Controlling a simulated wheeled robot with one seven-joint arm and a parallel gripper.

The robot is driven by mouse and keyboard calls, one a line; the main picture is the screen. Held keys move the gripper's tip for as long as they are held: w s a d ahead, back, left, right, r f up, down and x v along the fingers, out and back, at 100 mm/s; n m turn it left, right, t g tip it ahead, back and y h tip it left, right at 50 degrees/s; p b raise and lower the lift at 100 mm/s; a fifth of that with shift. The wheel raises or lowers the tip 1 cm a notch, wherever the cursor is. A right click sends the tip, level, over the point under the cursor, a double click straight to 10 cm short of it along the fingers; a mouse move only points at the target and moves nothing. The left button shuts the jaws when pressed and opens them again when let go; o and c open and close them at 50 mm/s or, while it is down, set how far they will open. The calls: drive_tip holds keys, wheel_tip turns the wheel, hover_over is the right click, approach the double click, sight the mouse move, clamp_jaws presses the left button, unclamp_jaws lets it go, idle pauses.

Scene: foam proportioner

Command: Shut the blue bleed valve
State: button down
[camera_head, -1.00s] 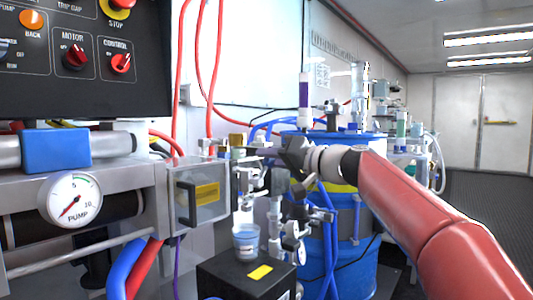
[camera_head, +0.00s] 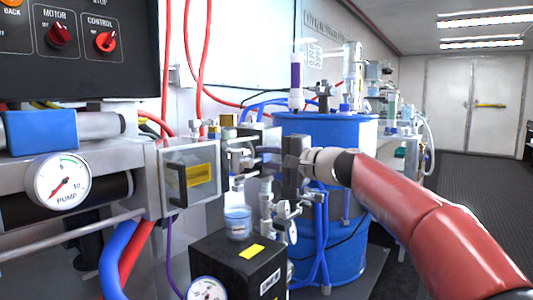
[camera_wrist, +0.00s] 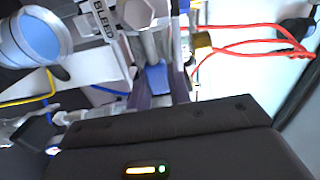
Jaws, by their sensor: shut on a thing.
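The blue bleed valve handle (camera_wrist: 156,78) shows in the wrist view below a metal valve body (camera_wrist: 150,35), beside a label reading BLEED (camera_wrist: 104,18). My gripper (camera_wrist: 160,92) is shut on the blue handle, with a dark finger on each side of it. In the head view my gripper (camera_head: 268,151) reaches left into the fittings in front of the blue drum. There the handle is hidden by the gripper and fittings, and its exact angle is hard to tell.
A clear cup (camera_head: 238,222) stands on a black box (camera_head: 240,262) below the gripper. A blue drum (camera_head: 345,138) is close behind my arm. A clear-fronted box (camera_head: 192,175) and a pump gauge (camera_head: 60,181) are left. Red hoses (camera_wrist: 255,40) run near the wrist.

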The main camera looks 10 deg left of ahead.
drive_tip(key=shift+f+m, duration=0.3)
drive_tip(key=shift+m, duration=0.1)
drive_tip(key=c, duration=1.3)
unclamp_jaws()
drive_tip(key=b+v, duration=0.1)
drive_tip(key=v, duration=0.7)
drive_tip(key=shift+s, duration=0.1)
